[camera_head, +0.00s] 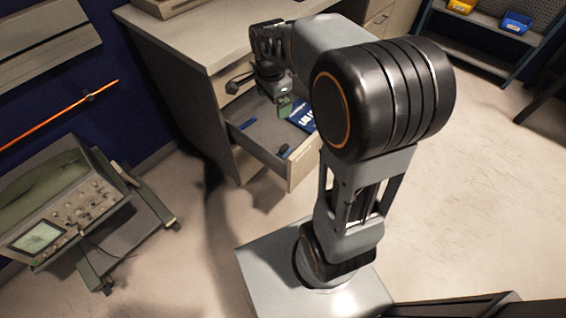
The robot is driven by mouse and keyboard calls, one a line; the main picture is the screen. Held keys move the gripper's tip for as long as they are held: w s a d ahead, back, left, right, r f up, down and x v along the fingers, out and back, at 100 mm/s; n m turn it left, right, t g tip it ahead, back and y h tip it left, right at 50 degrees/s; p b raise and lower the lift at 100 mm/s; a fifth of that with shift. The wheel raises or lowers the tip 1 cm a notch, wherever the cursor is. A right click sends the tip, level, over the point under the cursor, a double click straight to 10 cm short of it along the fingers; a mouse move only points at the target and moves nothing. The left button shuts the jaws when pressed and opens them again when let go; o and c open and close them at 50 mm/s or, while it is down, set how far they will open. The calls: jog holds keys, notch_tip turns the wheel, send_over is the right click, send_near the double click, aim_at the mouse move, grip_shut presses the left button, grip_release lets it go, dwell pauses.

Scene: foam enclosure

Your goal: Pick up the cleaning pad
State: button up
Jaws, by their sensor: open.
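A small green piece (285,106), which looks like the cleaning pad, shows at the lower end of my gripper, over the open drawer (270,158). It is too small to tell whether it lies between the fingers, touches them or rests in the drawer. My gripper (279,99) is open and points down into the drawer's back part. Its fingers are small and partly hidden by the wrist.
The desk top (205,38) overhangs the drawer's back. An oscilloscope (62,212) on a cart stands at left.

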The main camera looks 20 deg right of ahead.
jog(key=w+d+f+m+g+b, duration=0.1)
jog(key=w+d+f+m+b, duration=0.2)
jog(key=f, duration=0.4)
jog(key=w+d+f+m+b, duration=0.1)
jog(key=w+f+m+b, duration=0.25)
jog(key=f+m, duration=0.3)
jog(key=w+d+f+m+g+b, duration=0.1)
jog(key=w+f+m+b, duration=0.2)
jog(key=f, duration=0.4)
jog(key=m+b, duration=0.1)
jog(key=b, duration=0.2)
send_over(284, 147)
jog(key=w, duration=0.1)
jog(key=f, duration=0.8)
jog(key=shift+a+f, duration=0.3)
jog(key=shift+a, duration=0.05)
jog(key=shift+s+d+f+b, duration=0.15)
jog(key=shift+f+b, duration=0.4)
jog(key=shift+f, duration=0.55)
jog(key=shift+s+d+f+b, duration=0.1)
jog(key=shift+s+f+b, duration=0.3)
jog(key=shift+f, duration=0.65)
jog(key=shift+s+d+f+b, duration=0.1)
jog(key=shift+f+b, duration=0.55)
jog(key=shift+f, duration=0.45)
jog(key=shift+r, duration=0.1)
jog(key=c, duration=1.1)
jog(key=shift+r+p, duration=2)
jog(key=shift+r, duration=3.05)
